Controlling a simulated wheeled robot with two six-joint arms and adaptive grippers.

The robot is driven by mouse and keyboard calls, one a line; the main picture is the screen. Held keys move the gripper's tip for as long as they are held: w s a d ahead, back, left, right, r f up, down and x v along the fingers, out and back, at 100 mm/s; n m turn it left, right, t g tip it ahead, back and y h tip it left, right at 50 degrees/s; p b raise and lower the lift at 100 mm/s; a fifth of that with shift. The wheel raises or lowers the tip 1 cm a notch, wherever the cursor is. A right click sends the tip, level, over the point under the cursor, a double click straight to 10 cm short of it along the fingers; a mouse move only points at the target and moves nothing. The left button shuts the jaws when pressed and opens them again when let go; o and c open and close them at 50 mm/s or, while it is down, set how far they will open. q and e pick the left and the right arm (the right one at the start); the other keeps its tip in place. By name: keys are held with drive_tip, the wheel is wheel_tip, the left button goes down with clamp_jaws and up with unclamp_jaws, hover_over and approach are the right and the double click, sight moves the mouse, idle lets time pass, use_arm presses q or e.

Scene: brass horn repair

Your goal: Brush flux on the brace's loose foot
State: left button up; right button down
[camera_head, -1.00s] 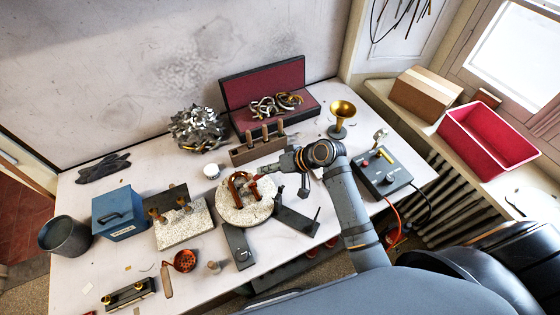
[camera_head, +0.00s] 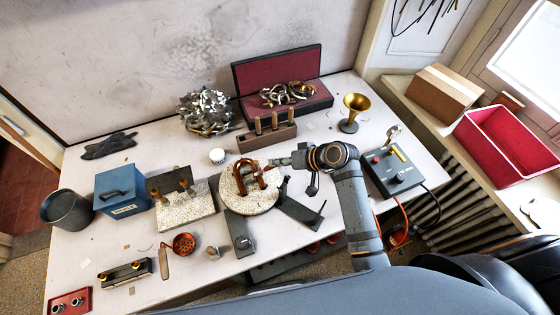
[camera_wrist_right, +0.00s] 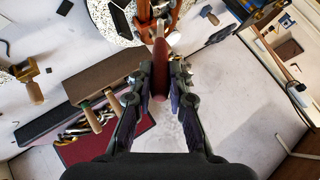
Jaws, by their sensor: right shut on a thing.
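My right gripper (camera_head: 272,163) is shut on a red-brown brush-like handle (camera_wrist_right: 159,72), which runs between its fingers in the right wrist view. Its far end reaches the copper-coloured curved tubing (camera_head: 240,176) on the round speckled pad (camera_head: 262,206). The tubing also shows at the top of the wrist view (camera_wrist_right: 145,12). I cannot tell whether the tip touches the metal. The brace's loose foot is too small to make out. A small white pot (camera_head: 217,156) stands left of the wooden rack. My left gripper is not in view.
A wooden rack (camera_head: 251,143) with upright handles stands just behind the pad. An open red-lined case (camera_head: 279,73), a tangled metal heap (camera_head: 206,110) and a brass bell (camera_head: 356,105) are farther back. Dark metal arms flank the pad. A control box (camera_head: 397,177) is at right.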

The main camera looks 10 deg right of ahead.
drive_tip(key=shift+f, duration=0.55)
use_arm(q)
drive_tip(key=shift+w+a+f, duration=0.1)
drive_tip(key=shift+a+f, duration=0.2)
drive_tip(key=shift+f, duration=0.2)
use_arm(e)
drive_tip(key=shift+f, duration=0.35)
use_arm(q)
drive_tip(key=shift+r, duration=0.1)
